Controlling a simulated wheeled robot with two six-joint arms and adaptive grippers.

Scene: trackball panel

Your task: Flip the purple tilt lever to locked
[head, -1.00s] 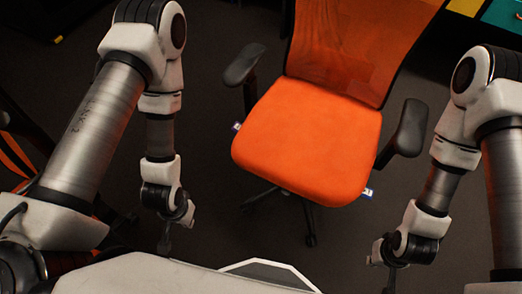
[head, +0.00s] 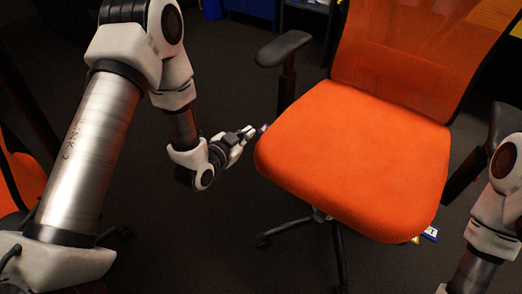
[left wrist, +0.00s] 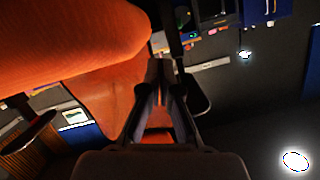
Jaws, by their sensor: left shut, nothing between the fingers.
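The orange office chair (head: 355,150) stands in front of me, its seat filling the middle right of the head view. A small purple piece, likely the tilt lever (head: 262,129), shows at the seat's left edge, below the armrest. Its setting is too small to read. My left gripper (head: 248,132) is shut and empty, its fingertips just left of the purple piece. I cannot tell if they touch. In the left wrist view the closed fingers (left wrist: 158,72) point toward the seat edge, and I cannot make out the lever. My right gripper is outside the views.
The chair's left armrest (head: 284,48) rises behind the gripper on a black post. A white and blue tag (head: 430,233) hangs at the seat's right side. Another orange chair (head: 22,180) is at the far left. The dark floor between is clear.

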